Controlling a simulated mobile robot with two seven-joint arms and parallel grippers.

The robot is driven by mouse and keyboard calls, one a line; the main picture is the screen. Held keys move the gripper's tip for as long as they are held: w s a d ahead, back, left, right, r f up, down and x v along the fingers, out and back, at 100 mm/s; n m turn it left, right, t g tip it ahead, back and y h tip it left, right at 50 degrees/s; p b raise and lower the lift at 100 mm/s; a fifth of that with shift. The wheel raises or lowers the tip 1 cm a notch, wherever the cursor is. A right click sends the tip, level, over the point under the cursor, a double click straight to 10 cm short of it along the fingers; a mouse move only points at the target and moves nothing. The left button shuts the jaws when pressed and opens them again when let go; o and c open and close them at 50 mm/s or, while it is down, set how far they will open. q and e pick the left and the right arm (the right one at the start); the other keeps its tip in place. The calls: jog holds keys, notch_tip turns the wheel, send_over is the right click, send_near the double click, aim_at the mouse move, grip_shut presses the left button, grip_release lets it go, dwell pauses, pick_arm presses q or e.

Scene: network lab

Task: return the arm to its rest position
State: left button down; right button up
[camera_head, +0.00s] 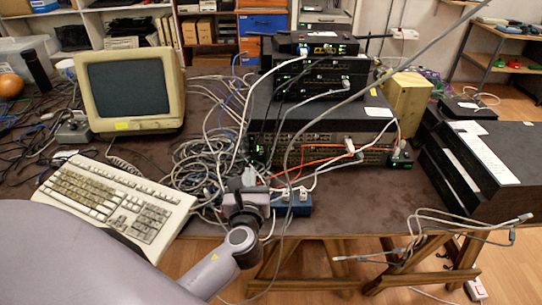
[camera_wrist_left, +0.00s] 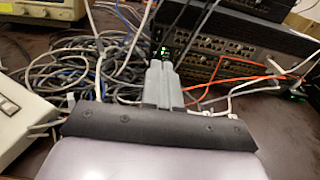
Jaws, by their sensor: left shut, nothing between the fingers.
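My left arm comes in from the lower left in the head view. Its gripper (camera_head: 249,180) is over the front part of the table, in front of the stacked network devices (camera_head: 320,115) and by the edge of the cable tangle. In the left wrist view the two grey fingers (camera_wrist_left: 163,75) are pressed together, with nothing between them. They point toward the network devices. A small blue box (camera_head: 292,206) with plugs in it lies just right of the gripper at the table's front edge. My right gripper is not in view.
A beige keyboard (camera_head: 118,205) lies left of the arm, with a CRT monitor (camera_head: 131,92) behind it. A tangle of grey and blue cables (camera_head: 200,160) covers the table behind the gripper. Loose cables hang off the front edge. Black boxes (camera_head: 500,165) stand at the right.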

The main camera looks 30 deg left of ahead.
pick_arm(q)
jog(key=s+f+n+g, duration=0.1)
jog(key=n, duration=0.1)
jog(key=s+f+n+g, duration=0.1)
jog(key=s+n, duration=0.1)
jog(key=n, duration=0.1)
jog(key=s+a+f+n+g, duration=0.1)
jog(key=s+n, duration=0.1)
jog(key=shift+n, duration=0.4)
jog(key=s+d+f+n+g+h, duration=0.2)
jog(key=s+d+n+g+h, duration=0.2)
jog(key=s+n, duration=0.6)
jog(key=s+d+f+n+g+h, duration=0.2)
jog(key=s+d+n+g+h, duration=0.25)
jog(key=s+n, duration=0.55)
jog(key=w+d+f+t+h, duration=0.2)
jog(key=w+f+t, duration=0.4)
jog(key=f, duration=0.3)
jog(key=shift+w+d+f+t, duration=0.15)
jog(key=shift+w+d+t, duration=0.1)
jog(key=shift+d+t, duration=0.4)
jog(key=shift+d+h, duration=0.1)
jog(key=shift+h, duration=0.15)
